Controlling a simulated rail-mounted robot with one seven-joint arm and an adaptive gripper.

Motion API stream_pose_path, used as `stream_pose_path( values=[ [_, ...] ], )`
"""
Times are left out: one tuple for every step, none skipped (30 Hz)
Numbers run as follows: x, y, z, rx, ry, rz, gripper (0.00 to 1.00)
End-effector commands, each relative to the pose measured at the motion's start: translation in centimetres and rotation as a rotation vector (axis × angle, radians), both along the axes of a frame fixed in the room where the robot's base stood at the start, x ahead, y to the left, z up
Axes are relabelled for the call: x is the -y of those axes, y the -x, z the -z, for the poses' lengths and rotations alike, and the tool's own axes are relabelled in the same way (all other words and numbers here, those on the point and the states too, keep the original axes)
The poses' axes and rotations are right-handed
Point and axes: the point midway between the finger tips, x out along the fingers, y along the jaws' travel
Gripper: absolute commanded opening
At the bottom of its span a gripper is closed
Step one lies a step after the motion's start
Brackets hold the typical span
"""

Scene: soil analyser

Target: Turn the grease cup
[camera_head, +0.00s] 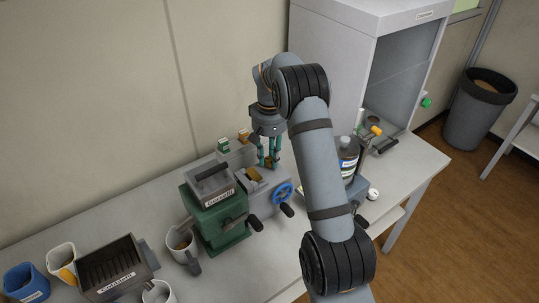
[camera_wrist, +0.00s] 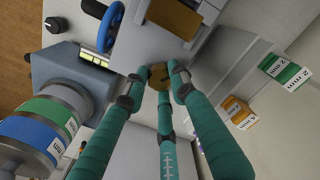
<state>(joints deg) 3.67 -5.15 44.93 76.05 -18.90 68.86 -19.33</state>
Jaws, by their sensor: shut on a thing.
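The grease cup (camera_wrist: 158,76) is a small brass-coloured piece on the grey machine's top, seen in the wrist view between my fingertips. My gripper (camera_wrist: 158,82) has several teal fingers and is shut on the cup. The fingers cover much of its sides. In the head view my gripper (camera_head: 268,163) points down at the grey machine (camera_head: 263,190), and the cup cannot be made out there.
A blue handwheel (camera_head: 283,194) and a green crusher (camera_head: 215,215) stand close by. A labelled bottle (camera_head: 348,158) is to the right. Small green (camera_head: 223,145) and orange boxes (camera_head: 243,136) sit behind. Mugs and a slotted tray (camera_head: 112,268) are at the left.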

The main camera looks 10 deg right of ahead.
Motion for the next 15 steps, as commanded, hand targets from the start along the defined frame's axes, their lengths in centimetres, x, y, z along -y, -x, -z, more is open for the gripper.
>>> stream_pose_path(
  values=[
    [-0.33,0.60,0.21,-0.020,-0.005,-0.041,0.00],
    [-0.30,0.61,0.22,-0.020,-0.006,-0.070,0.00],
    [-0.28,0.61,0.22,-0.020,-0.005,-0.108,0.00],
    [-0.27,0.62,0.23,-0.020,-0.005,-0.137,0.00],
    [-0.26,0.62,0.24,-0.020,-0.006,-0.166,0.00],
    [-0.22,0.63,0.24,-0.020,-0.005,-0.204,0.00],
    [-0.19,0.64,0.25,-0.021,-0.005,-0.232,0.00],
    [-0.14,0.64,0.26,-0.021,-0.005,-0.260,0.00],
    [-0.08,0.64,0.27,-0.021,-0.005,-0.298,0.00],
    [-0.04,0.65,0.28,-0.022,-0.005,-0.326,0.00],
    [-0.01,0.65,0.28,-0.022,-0.004,-0.354,0.00],
    [0.02,0.65,0.30,-0.022,-0.005,-0.392,0.00],
    [0.04,0.65,0.31,-0.021,-0.005,-0.421,0.00],
    [0.06,0.64,0.31,-0.021,-0.005,-0.449,0.00],
    [0.09,0.63,0.32,-0.021,-0.005,-0.487,0.00]
  ],
)
